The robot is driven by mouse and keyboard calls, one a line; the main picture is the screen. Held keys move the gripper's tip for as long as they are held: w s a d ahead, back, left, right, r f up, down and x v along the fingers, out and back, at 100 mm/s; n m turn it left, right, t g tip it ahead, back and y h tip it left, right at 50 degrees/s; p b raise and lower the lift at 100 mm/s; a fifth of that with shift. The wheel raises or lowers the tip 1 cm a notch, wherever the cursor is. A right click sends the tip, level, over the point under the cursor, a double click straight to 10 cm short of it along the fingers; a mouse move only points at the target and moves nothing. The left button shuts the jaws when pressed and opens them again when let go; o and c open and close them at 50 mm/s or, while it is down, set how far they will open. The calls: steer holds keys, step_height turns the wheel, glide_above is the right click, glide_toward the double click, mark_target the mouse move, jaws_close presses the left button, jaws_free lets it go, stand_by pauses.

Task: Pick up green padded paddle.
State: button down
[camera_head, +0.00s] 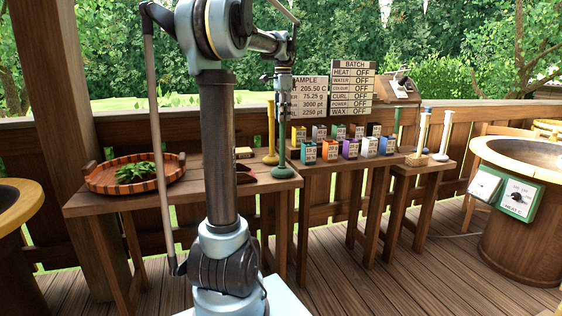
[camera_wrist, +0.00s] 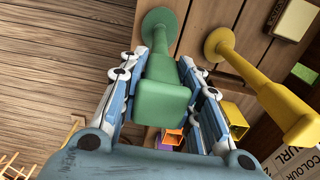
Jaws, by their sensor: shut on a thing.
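The green padded paddle (camera_head: 282,150) is upright, with its round pad down at the right end of the left wooden table (camera_head: 225,180). I cannot tell whether the pad touches the tabletop. My gripper (camera_head: 283,88) is above it, shut on the upper part of its handle. In the wrist view the square green handle end (camera_wrist: 162,102) sits between both fingers of my gripper (camera_wrist: 164,62), with the green pad (camera_wrist: 158,24) beyond. A yellow paddle (camera_head: 271,130) stands close behind it; it also shows in the wrist view (camera_wrist: 250,70), apart from the fingers.
A round wooden tray (camera_head: 103,186) with green leaves (camera_head: 134,172) is at the table's left. Several coloured boxes (camera_head: 350,149) and sign boards (camera_head: 350,90) stand to the right. White and blue paddles (camera_head: 421,135) stand further right. A heater drum (camera_head: 520,220) is at far right.

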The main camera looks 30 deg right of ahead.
step_height(320, 180, up, 10)
stand_by(0.7)
steer(key=c, duration=1.7)
jaws_free()
jaws_close()
